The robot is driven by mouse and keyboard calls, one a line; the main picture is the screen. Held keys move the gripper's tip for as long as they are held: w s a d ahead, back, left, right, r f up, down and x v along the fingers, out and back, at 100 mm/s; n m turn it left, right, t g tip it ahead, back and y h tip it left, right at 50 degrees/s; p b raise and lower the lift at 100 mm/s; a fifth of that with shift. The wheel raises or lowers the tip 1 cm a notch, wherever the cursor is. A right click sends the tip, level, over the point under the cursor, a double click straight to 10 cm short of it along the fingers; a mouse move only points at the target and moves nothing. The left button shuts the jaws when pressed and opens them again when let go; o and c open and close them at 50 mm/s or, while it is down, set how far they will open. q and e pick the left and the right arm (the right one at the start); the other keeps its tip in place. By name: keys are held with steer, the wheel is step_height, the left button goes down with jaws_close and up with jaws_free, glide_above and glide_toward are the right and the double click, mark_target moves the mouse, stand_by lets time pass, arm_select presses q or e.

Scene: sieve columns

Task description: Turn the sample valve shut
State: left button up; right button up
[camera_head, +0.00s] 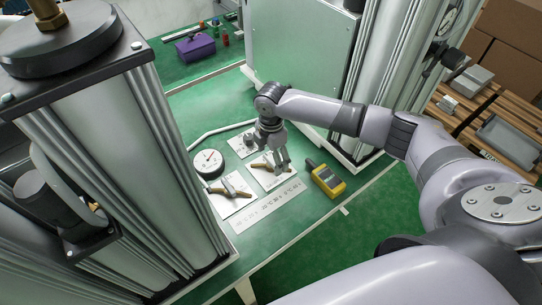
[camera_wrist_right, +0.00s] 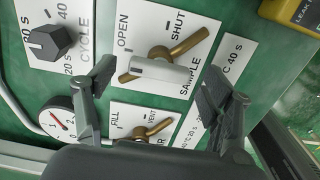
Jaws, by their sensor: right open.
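The sample valve (camera_wrist_right: 160,68) has a brass lever and a grey body on a white plate marked OPEN, SHUT and SAMPLE. My right gripper (camera_head: 282,167) points down over the plate. In the right wrist view, its open fingers (camera_wrist_right: 160,88) stand on either side of the valve, with nothing held. Whether they touch the lever cannot be told. My left gripper is out of view.
A second brass-lever valve (camera_head: 234,189), marked FILL and VENT, is close by. A dial gauge (camera_head: 208,162), a black cycle knob (camera_wrist_right: 52,42) and a yellow device (camera_head: 326,181) surround the plates. Tall columns (camera_head: 110,165) flank the bench on both sides. A purple box (camera_head: 195,47) stands behind.

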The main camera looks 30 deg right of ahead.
steer(key=shift+f, duration=0.3)
steer(key=shift+c, duration=0.5)
steer(key=c, duration=1.1)
steer(key=shift+o, duration=0.2)
steer(key=shift+r, duration=0.1)
